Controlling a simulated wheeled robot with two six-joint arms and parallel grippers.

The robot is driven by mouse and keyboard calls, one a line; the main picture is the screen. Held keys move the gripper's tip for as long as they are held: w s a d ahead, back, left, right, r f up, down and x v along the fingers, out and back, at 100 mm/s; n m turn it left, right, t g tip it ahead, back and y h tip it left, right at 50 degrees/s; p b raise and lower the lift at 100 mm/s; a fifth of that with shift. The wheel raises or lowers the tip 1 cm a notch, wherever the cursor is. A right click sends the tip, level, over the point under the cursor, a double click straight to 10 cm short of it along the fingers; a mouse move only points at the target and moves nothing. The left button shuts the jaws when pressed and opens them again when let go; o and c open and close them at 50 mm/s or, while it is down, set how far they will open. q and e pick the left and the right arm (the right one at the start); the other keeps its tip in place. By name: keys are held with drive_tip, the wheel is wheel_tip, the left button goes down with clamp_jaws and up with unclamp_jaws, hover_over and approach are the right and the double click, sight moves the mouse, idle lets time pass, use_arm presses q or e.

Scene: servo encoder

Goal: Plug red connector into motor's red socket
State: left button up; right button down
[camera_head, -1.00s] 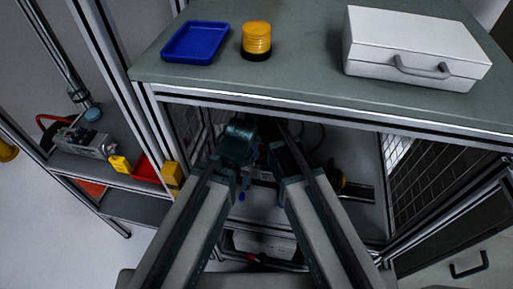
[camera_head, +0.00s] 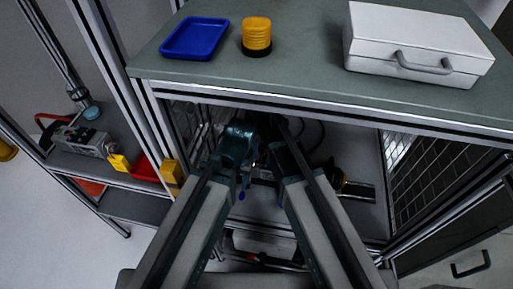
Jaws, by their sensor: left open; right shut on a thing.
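Both my arms reach into the dark space under the worktop. My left gripper (camera_head: 242,188) is the lower one; it is open, with small blue parts at its tips. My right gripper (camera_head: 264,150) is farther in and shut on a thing. My arms and the shadow hide most of that thing, so I cannot tell its colour or shape. I cannot make out the red connector or a red socket.
Aluminium posts and mesh panels bound the space. A side shelf at left holds yellow and red bins (camera_head: 146,170).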

drive_tip(key=shift+f+b, duration=0.45)
idle(0.8)
drive_tip(key=c, duration=0.6)
unclamp_jaws()
drive_tip(key=shift+r, duration=0.1)
wheel_tip(320, 180, up, 12)
drive_tip(key=p, duration=1.2)
